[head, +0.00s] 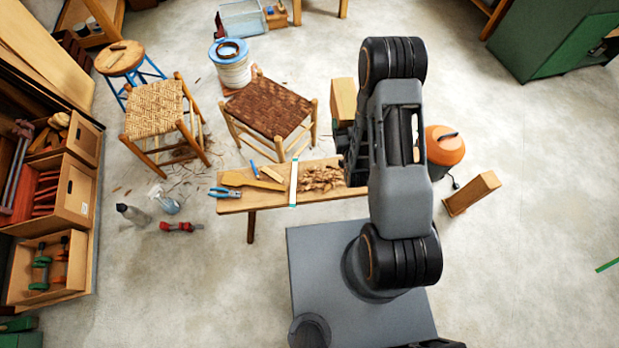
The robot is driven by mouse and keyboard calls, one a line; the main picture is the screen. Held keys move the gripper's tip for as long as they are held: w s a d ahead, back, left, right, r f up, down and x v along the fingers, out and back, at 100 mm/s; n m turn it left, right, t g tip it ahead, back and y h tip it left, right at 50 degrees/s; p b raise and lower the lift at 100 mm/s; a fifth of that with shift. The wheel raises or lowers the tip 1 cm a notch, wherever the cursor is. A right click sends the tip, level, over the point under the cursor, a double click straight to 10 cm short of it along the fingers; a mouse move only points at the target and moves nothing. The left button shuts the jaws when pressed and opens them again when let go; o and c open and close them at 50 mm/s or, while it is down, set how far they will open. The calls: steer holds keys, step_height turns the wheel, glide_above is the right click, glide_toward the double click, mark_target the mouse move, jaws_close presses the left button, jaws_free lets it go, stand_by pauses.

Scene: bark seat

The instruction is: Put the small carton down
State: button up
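Two tan box shapes could be the small carton, and I cannot tell which it is. One tan box (343,98) shows just left of my arm, beyond the bench, partly covered by the arm. A dark part shows directly below it, and I cannot tell whether it rests on something or is held. The other, an oblong tan box (472,193), is on the floor right of my arm, apart from it. My arm folds back under itself, and its upper link hides my gripper's fingers. Only dark wrist parts show at its left edge.
A low wooden bench (262,203) holds blue-handled pliers (224,193), strips and bark shavings (320,178). Two woven stools (154,108) (268,106) and a white bucket (232,70) stand behind. An orange round container (444,148) is right of my arm.

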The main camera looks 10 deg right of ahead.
steer(key=s+d+f+b, duration=0.3)
steer(key=f+b, duration=0.7)
steer(key=s+d+f+b, duration=0.2)
steer(key=f+b, duration=0.7)
steer(key=f, duration=0.1)
steer(key=s+d+f+b, duration=0.3)
steer(key=f+b, duration=0.7)
steer(key=shift+y, duration=0.4)
steer(key=w+d+f+b, duration=0.4)
steer(key=w+f, duration=0.1)
steer(key=w+d+f+b, duration=0.4)
steer(key=w+d, duration=0.1)
steer(key=shift+f, duration=0.35)
steer(key=shift+d+f+b, duration=0.15)
steer(key=shift+f+b, duration=0.7)
steer(key=shift+f, duration=0.75)
steer(key=shift+f, duration=0.1)
steer(key=shift+f, duration=0.15)
steer(key=o, duration=1.1)
